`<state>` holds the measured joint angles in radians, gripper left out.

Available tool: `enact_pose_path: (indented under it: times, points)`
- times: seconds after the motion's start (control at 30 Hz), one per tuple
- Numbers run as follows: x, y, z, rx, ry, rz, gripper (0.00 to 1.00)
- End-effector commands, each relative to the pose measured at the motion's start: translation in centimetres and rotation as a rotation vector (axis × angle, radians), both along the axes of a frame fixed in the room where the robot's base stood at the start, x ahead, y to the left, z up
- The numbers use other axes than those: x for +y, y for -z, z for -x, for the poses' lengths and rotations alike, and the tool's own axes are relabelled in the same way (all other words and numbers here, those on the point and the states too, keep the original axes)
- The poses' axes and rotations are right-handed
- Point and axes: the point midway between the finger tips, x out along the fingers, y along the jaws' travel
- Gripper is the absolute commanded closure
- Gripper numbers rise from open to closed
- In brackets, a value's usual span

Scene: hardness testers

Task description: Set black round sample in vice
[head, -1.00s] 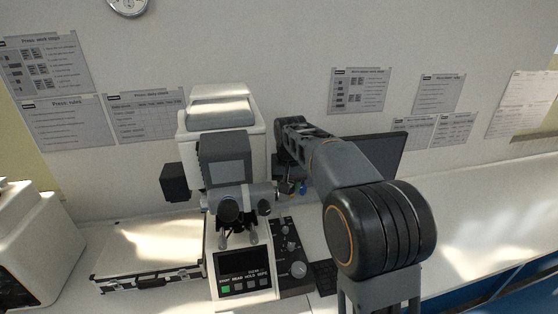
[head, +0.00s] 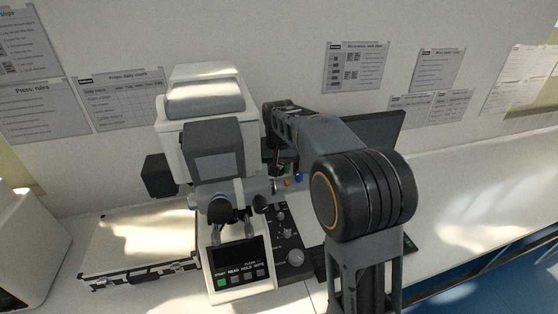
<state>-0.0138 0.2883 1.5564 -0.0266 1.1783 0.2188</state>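The hardness tester (head: 206,112) stands on the bench, a white and grey machine with a control panel (head: 238,267) at its front. I cannot make out the vice; the eyepieces and my arm cover the middle of the machine. The black round sample is not seen. My arm reaches over the bench to the right of the tester, with its far end behind the machine's right side. My gripper cannot be made out.
A flat case (head: 140,245) lies left of the tester. Another white machine (head: 28,245) stands at the far left. A dark monitor (head: 385,135) is behind my arm. The bench (head: 465,200) is clear to the right.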

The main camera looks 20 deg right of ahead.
Motion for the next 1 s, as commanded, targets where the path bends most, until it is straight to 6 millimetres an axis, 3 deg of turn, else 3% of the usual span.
enact_pose_path:
  times: [0.4,1.0]
  points:
    - [0.0,3.4,0.0,0.0,0.0,0.0,0.84]
    - [0.0,3.9,0.0,0.0,0.0,0.0,0.84]
